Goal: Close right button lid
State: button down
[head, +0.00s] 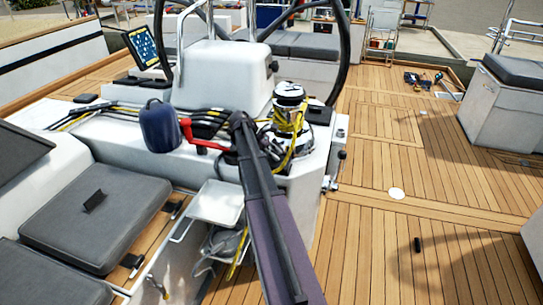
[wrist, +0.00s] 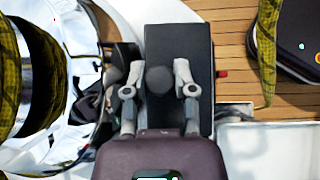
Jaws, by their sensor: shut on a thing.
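In the wrist view a black rectangular panel (wrist: 178,42) lies under my gripper (wrist: 158,74), with a dark grey round button-like piece (wrist: 158,80) on it. My two fingers stand on either side of this round piece, closed on it as far as can be seen. No raised lid can be made out, and I cannot tell whether the panel itself is a lid. In the head view a small black panel (head: 319,110) sits right of the winch. My arm reaches up beside the winch, and the gripper's fingertips cannot be made out there.
The chrome winch (wrist: 60,100) with yellow rope is close on the left in the wrist view; it also shows in the head view (head: 289,105). A red handle (head: 195,141), a blue container (head: 160,126) and ropes lie left of my arm. The deck at right is mostly clear.

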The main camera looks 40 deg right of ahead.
jog(key=shift+s+a+f, duration=0.1)
jog(key=shift+a, duration=0.05)
jog(key=shift+c, duration=2.1)
grip_release()
jog(key=shift+a+r, duration=0.2)
jog(key=shift+r, duration=0.05)
jog(key=s+a+r+m+t+y+p, duration=0.2)
jog(key=a+r+p, duration=0.2)
jog(key=a, duration=1)
jog(key=s+a+r+m+t+y+p, duration=0.1)
jog(key=a+r+p, duration=0.3)
jog(key=a+p, duration=0.4)
jog(key=s+a+r+m+t+y+p, duration=0.2)
jog(key=a+p, duration=0.5)
jog(key=a, duration=1.4)
notch_tip(320, 180, up, 3)
jog(key=shift+s+a+r+m+t+y, duration=0.15)
jog(key=shift+s+m+t+y, duration=0.2)
jog(key=shift+s+t, duration=0.6)
